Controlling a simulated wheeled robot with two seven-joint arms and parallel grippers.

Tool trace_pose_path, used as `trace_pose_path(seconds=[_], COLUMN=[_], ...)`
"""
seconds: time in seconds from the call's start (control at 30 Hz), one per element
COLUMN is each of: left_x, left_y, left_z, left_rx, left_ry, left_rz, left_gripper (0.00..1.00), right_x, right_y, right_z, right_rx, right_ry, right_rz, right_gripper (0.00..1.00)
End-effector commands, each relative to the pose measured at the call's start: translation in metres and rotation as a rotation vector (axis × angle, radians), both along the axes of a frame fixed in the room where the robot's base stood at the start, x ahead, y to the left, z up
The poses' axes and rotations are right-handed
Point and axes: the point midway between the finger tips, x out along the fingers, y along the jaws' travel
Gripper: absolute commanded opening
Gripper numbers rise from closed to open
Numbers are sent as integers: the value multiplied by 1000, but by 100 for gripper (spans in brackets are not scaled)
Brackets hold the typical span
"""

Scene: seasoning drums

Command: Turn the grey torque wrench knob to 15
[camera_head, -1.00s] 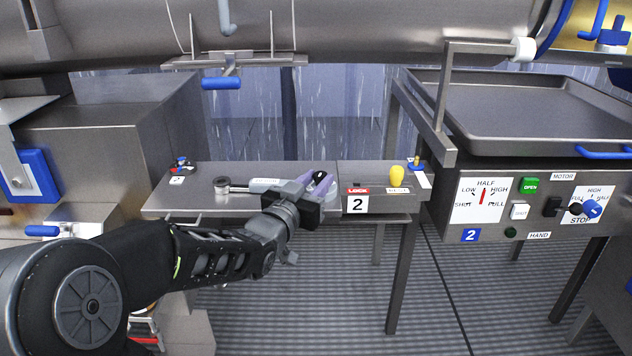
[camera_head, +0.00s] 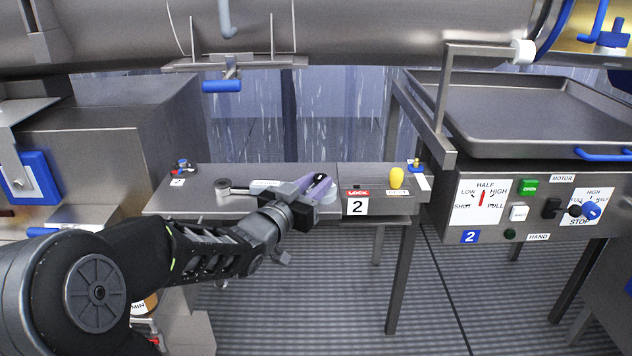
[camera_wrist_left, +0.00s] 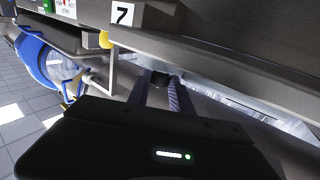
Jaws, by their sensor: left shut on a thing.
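The torque wrench (camera_head: 264,186) lies across the metal work table. Its round head (camera_head: 222,187) is at the left and its pale shaft runs right toward my left gripper (camera_head: 313,186). My left gripper reaches over the table from the front and is shut on the wrench's right end, where the grey knob is mostly hidden by the fingers. In the left wrist view, a small dark part (camera_wrist_left: 160,79) shows between the finger ends. No scale or number on the knob can be read. My right gripper is in neither view.
A panel with a 2 label (camera_head: 357,206) and a yellow knob (camera_head: 396,177) is close to the right of my left gripper. A control box (camera_head: 530,205) and a tray (camera_head: 540,115) stand further right. A steel drum (camera_head: 350,35) spans above. The floor in front is clear.

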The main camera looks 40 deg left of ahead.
Motion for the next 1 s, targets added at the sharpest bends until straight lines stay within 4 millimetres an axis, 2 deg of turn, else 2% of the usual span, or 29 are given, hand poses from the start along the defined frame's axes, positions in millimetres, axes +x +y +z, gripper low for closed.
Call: trace_pose_path(seconds=[0.5, 0.73, 1.0], left_x=[1, 1, 1], left_y=[9, 11, 11], left_z=[3, 1, 0], left_rx=[-1, -1, -1], left_ry=[3, 2, 0], left_rz=[-327, -426, -453], left_gripper=[0, 0, 0], right_x=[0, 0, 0], right_y=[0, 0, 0], right_z=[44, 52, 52], right_rx=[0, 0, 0], right_ry=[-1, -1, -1], right_rz=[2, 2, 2], right_gripper=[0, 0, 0])
